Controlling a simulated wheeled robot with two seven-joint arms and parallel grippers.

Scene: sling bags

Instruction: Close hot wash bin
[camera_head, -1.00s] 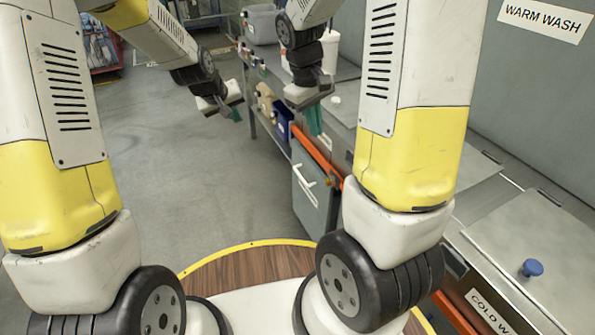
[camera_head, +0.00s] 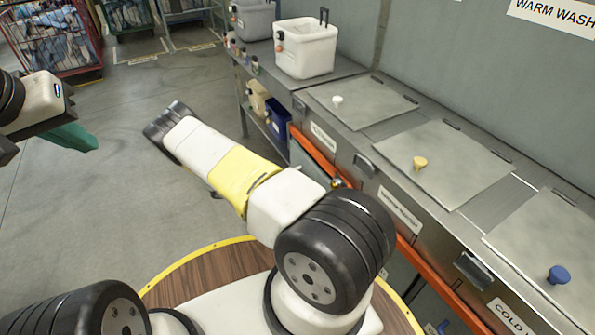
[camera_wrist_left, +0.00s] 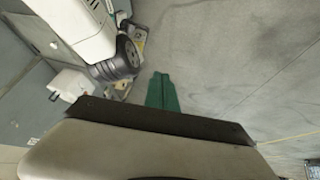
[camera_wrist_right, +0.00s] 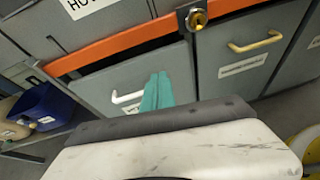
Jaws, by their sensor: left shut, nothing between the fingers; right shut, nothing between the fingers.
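The hot wash bin (camera_wrist_right: 97,90) is the grey front with a white handle (camera_wrist_right: 127,97), below a label starting "HO" in the right wrist view. Its top edge slopes and stands out from the orange rail, so it looks partly open. In the head view only a sliver of it (camera_head: 312,157) shows beside my right arm. My right gripper (camera_wrist_right: 157,92), with green fingers together and empty, is in front of the bin, beside the handle; contact cannot be told. My left gripper (camera_head: 75,137) is shut and empty over open floor at the left; its fingers also show in the left wrist view (camera_wrist_left: 162,92).
The orange rail (camera_wrist_right: 120,46) runs along the counter front, with a brass-coloured lock (camera_wrist_right: 197,19). A neighbouring grey front (camera_wrist_right: 240,60) has a yellow handle. A blue container (camera_head: 278,116) sits on a low shelf. A white tub (camera_head: 305,48) stands on the counter.

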